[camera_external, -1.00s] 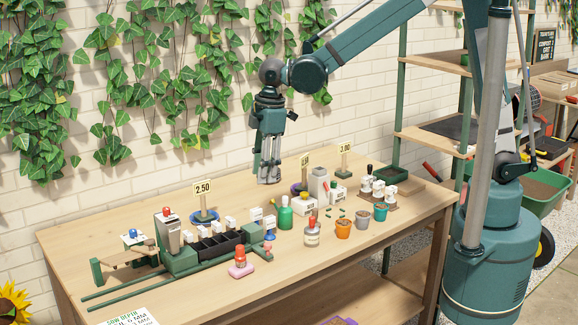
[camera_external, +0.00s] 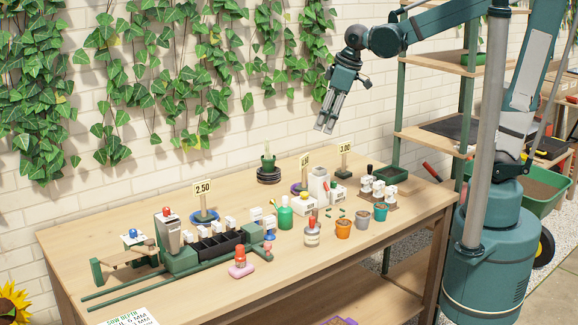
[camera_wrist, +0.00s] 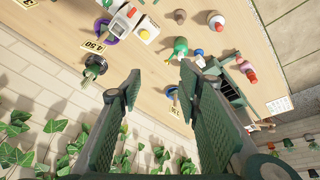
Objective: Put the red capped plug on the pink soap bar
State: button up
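The red capped plug (camera_external: 240,256) stands upright on the pink soap bar (camera_external: 241,271) near the front edge of the bench, right of the green rails. A red-topped piece that looks like the plug (camera_wrist: 250,75) also shows at the right of the wrist view. My gripper (camera_external: 325,130) is high above the back of the bench, well away from the plug and soap. Its two fingers are spread wide with nothing between them, as the wrist view (camera_wrist: 158,72) shows.
A small dark plant pot (camera_external: 268,172) stands at the back. Ivy covers the brick wall behind.

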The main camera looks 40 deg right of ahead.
jog(key=s+d+m+t, duration=0.1)
jog(key=s+d+m, duration=0.3)
jog(key=d, duration=0.8)
jog(key=s+d+m+t+h, duration=0.1)
jog(key=s+d+m+t, duration=0.1)
jog(key=s+d+m, duration=0.2)
jog(key=shift+s+d+r+m+t+h, duration=0.35)
jog(key=shift+s+d, duration=1.45)
jog(key=shift+d, duration=2.1)
jog(key=shift+f, duration=0.1)
jog(key=shift+f+b, duration=1.5)
